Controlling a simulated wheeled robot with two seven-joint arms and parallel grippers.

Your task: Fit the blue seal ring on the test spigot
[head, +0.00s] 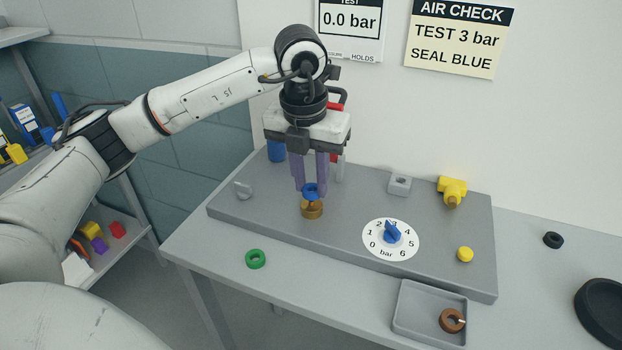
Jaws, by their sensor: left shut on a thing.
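The blue seal ring (310,188) is between the purple fingertips of my left gripper (310,186), which is shut on it. The ring is at the top of the brass test spigot (312,210), which stands on the grey panel (350,190). I cannot tell whether the ring is around the spigot's tip or just above it. The fingers partly hide the ring. My right gripper is not in view.
A dial with a blue knob (392,233) is right of the spigot. A yellow fitting (452,190) and yellow button (465,254) are farther right. A green ring (255,259) lies on the table; a brown ring (452,320) lies in a grey tray (408,308). A display (350,22) reads 0.0 bar.

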